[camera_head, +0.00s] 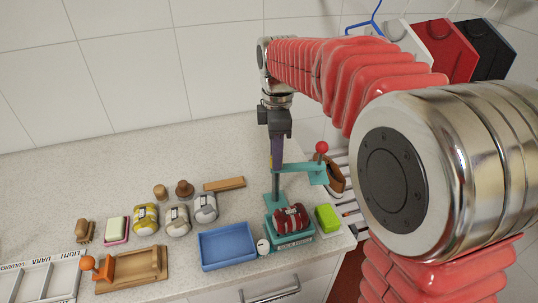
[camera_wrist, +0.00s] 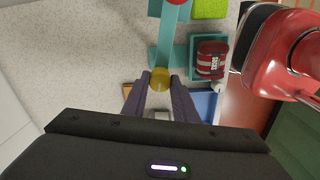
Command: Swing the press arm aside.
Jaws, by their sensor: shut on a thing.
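The teal press stands on the counter, with a tray (camera_head: 291,239) holding a red bundle with a pale label (camera_head: 289,217). The bundle also shows in the wrist view (camera_wrist: 212,60). The teal press arm (camera_head: 300,168) runs right from the post, with a red ball knob (camera_head: 321,147) at its outer end. In the wrist view the press arm (camera_wrist: 173,35) lies beside the bundle, not over it. My gripper (camera_head: 277,164) points down at the post end of the arm. In the wrist view my gripper (camera_wrist: 160,80) is shut on a yellow knob (camera_wrist: 160,77).
A green block (camera_head: 327,218) sits right of the press and a blue tray (camera_head: 228,246) left of it. Several rolled bundles (camera_head: 177,220) and a wooden board (camera_head: 132,268) lie further left. A wooden bar (camera_head: 224,184) lies behind. The counter's back left is clear.

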